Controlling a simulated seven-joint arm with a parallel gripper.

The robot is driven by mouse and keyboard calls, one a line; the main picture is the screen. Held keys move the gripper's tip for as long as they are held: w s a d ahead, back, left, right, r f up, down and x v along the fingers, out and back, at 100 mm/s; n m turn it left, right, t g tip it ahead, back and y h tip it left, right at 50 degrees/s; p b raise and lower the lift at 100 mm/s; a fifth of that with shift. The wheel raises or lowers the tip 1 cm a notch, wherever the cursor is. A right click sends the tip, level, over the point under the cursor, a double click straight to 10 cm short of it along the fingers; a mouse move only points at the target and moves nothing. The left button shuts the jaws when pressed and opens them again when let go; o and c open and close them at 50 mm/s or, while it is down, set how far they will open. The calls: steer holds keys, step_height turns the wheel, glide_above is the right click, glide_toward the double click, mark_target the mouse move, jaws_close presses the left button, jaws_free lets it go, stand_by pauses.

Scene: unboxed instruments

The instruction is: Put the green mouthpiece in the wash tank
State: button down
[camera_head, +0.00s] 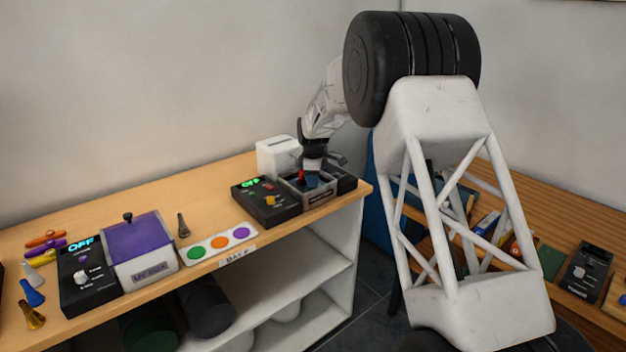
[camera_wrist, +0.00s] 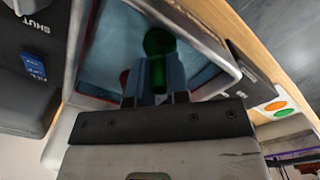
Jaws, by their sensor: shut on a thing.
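The green mouthpiece (camera_wrist: 157,42) is held between the two fingers of my gripper (camera_wrist: 156,76) in the wrist view. It is over or inside the opening of the wash tank (camera_wrist: 215,48), a grey-rimmed basin with blue inside; I cannot tell if it touches the bottom. In the head view my gripper (camera_head: 313,172) reaches down into the tank (camera_head: 320,193) at the right end of the bench. The mouthpiece cannot be made out there, hidden by the gripper.
A black control box (camera_head: 266,202) showing OFF-style green digits stands left of the tank. A white box (camera_head: 277,157) is behind it. A card with coloured dots (camera_head: 218,243) and a purple-lidded UV box (camera_head: 140,248) are further left. A dark unit adjoins the tank's right.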

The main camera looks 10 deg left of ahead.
steer(key=shift+f, duration=0.15)
steer(key=c, duration=1)
jaws_free()
steer(key=shift+r, duration=3.95)
